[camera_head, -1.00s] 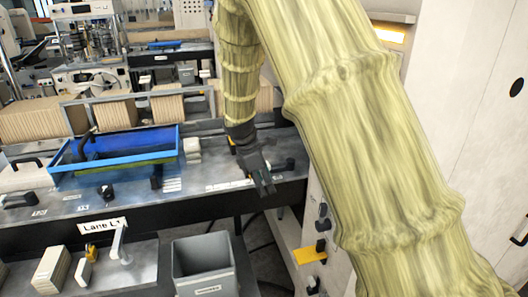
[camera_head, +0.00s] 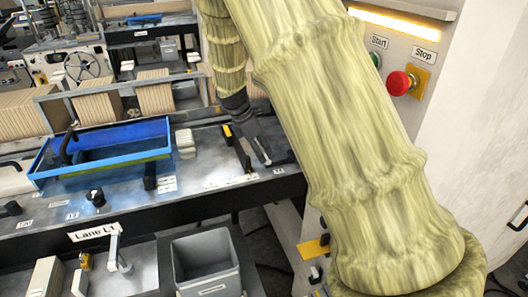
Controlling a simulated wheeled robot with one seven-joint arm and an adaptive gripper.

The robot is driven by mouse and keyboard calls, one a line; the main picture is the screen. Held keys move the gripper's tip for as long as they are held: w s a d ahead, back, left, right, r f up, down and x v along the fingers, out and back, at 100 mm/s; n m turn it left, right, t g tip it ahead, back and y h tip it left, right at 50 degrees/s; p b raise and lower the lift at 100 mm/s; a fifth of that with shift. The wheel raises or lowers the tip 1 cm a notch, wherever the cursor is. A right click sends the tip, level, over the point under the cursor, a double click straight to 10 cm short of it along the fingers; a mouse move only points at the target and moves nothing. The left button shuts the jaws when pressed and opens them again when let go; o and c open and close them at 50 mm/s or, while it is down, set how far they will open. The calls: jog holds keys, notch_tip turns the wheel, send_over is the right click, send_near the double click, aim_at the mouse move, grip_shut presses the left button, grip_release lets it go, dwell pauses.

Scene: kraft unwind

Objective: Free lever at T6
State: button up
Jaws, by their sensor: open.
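My dark grey gripper (camera_head: 265,158) hangs at the end of my yellow-green sleeved arm, low over the right end of the metal bench (camera_head: 205,170). Its fingers point down and to the right. Whether they touch the bench cannot be told. A black lever-like bar (camera_head: 241,153) with a yellow part stands just left of the fingers. A black block-shaped fitting (camera_head: 150,176) and a black knob (camera_head: 95,197) stand farther left. Small white labels lie along the bench edge but are too small to read, so I cannot tell which fitting is T6.
A blue tray (camera_head: 41,165) sits on the bench at left. A cabinet at right bears a red Stop button (camera_head: 401,83). My arm hides much of the right side.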

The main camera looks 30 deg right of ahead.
jog(key=shift+s+d+f+p, duration=0.4)
jog(key=shift+s+f, duration=0.25)
jog(key=shift+f, duration=0.1)
jog(key=shift+w+d+f, duration=0.15)
jog(key=shift+w+f, duration=0.15)
jog(key=shift+f, duration=0.25)
jog(key=shift+s+r, duration=0.15)
jog(key=shift+c, duration=1.2)
grip_shut()
